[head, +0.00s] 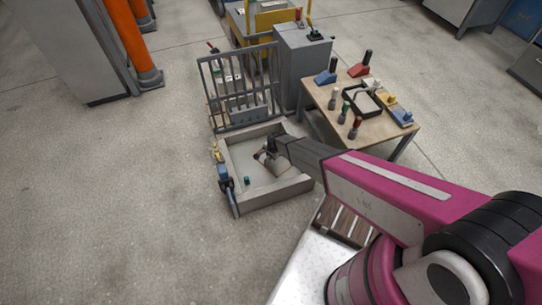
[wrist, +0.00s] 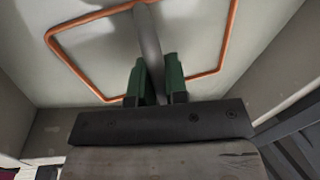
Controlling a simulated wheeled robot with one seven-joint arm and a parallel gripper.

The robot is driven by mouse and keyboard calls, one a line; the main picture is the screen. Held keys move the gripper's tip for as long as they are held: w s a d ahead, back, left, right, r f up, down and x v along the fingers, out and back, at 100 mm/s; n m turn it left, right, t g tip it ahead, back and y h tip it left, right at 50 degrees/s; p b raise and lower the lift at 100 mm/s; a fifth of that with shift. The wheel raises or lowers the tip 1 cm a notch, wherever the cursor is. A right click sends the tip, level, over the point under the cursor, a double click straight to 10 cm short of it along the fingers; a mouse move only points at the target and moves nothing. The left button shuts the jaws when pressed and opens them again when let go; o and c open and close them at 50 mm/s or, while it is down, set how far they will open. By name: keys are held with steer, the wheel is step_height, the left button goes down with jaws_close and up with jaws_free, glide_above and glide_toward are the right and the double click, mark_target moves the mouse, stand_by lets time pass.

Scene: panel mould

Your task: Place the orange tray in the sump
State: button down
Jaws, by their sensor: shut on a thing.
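The sump (head: 282,190) is a pale, low-walled square basin on the floor in the middle of the head view. My gripper (head: 268,157) reaches down inside its walls. In the wrist view my gripper (wrist: 154,82) has green fingertips shut on a grey upright bar, which looks like the handle of the orange tray. The tray shows as a thin orange rim (wrist: 77,68) around a pale area. In the head view the tray is mostly hidden by my gripper and arm. I cannot tell whether it touches the sump floor.
A small teal object (head: 247,181) lies in the sump's left part. A barred grey gate (head: 238,85) stands at its back edge. A wooden table (head: 352,125) with several tools stands to the right. Blue and yellow fittings (head: 226,180) line the left wall. Floor at left is clear.

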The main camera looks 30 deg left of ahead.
steer(key=c, duration=1.1)
jaws_free()
steer(key=shift+f, duration=0.1)
steer(key=r, duration=0.4)
steer(key=d+r, duration=0.1)
steer(key=r, duration=0.3)
steer(key=d+r, duration=0.1)
steer(key=r, duration=0.3)
steer(key=shift+s+d, duration=0.15)
steer(key=shift+s, duration=0.2)
